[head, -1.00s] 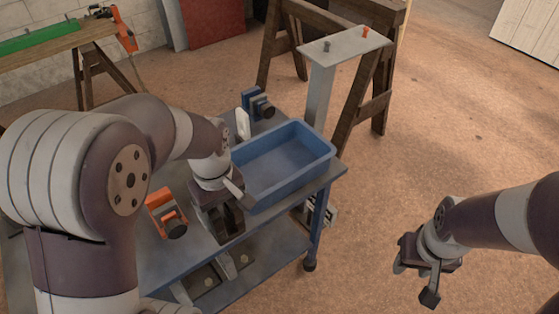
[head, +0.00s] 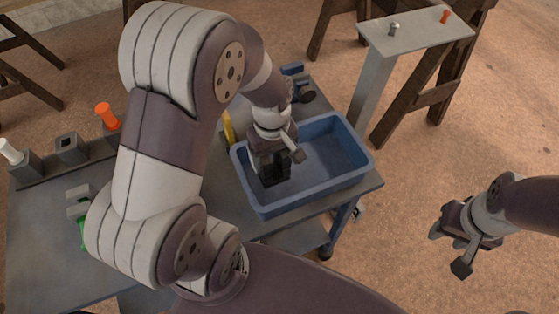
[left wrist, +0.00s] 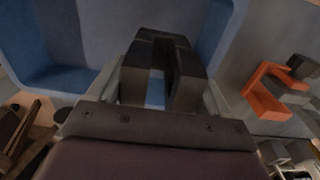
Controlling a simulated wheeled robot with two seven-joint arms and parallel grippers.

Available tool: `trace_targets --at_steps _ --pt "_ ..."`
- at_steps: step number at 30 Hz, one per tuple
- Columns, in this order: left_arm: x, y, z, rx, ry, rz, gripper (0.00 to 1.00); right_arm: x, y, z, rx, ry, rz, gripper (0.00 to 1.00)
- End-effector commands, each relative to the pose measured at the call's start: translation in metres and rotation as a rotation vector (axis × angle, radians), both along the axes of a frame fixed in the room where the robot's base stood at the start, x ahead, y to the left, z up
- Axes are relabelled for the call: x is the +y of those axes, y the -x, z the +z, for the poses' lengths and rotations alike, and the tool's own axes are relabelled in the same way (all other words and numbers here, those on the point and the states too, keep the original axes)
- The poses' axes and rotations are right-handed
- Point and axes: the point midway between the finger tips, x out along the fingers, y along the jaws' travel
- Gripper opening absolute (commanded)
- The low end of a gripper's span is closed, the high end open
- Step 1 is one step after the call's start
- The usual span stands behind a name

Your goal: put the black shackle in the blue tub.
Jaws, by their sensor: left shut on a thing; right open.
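The blue tub (head: 345,178) stands on the grey cart top at its right end. My left gripper (head: 272,168) points down over the left part of the tub. It is shut on the black shackle (head: 277,176), a dark U-shaped piece. The shackle (left wrist: 187,72) also shows between the fingers of the left gripper (left wrist: 160,88) in the left wrist view, with blue tub (left wrist: 65,77) surface behind it. How far the shackle is above the tub floor I cannot tell. My right gripper (head: 457,245) is open and empty, off to the right of the cart.
A blue and black clamp (head: 300,85) sits behind the tub, and a yellow piece (head: 228,127) beside it. Grey blocks with white (head: 10,151) and orange (head: 107,115) pegs stand at left. An orange clamp (left wrist: 265,95) is near the tub. A grey stand (head: 415,32) is behind.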

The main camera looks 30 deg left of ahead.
Motion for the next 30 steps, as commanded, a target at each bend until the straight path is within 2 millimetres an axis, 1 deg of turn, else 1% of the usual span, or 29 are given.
trace_targets --at_steps 3,6,14,18,19,20,21,26,29,30 --pt "0.000 0.001 -0.023 0.004 0.000 0.000 0.24 0.000 0.000 -0.002 0.000 0.000 0.000 0.43" --pt "0.000 0.000 -0.034 0.001 0.000 0.000 0.24 0.000 0.000 -0.003 0.000 0.000 0.000 0.43" --pt "0.000 0.000 -0.036 -0.001 0.000 0.000 0.24 0.000 0.000 -0.003 0.000 0.000 0.000 0.43" --pt "0.000 0.000 -0.040 0.000 0.000 0.000 0.24 0.000 0.000 -0.005 0.000 0.000 0.000 0.43" --pt "0.000 0.000 -0.040 0.001 0.000 0.000 0.89 0.000 0.000 -0.005 0.000 0.000 0.000 0.43" --pt "0.000 0.000 -0.040 0.001 0.000 0.000 0.98 0.000 0.000 -0.004 0.000 0.000 0.000 0.43" --pt "0.000 0.000 -0.040 0.001 0.000 0.000 1.00 0.000 0.000 -0.004 0.000 0.000 0.000 0.43" --pt "0.000 0.000 -0.039 0.001 0.000 0.000 1.00 0.000 0.000 -0.004 0.000 0.000 0.000 0.43" --pt "0.000 0.000 -0.031 -0.001 0.000 0.000 1.00 0.000 0.000 -0.001 0.000 0.000 0.000 0.43" --pt "0.000 0.000 -0.025 -0.003 0.000 0.000 1.00 0.000 0.000 -0.001 0.000 0.000 0.000 0.43"
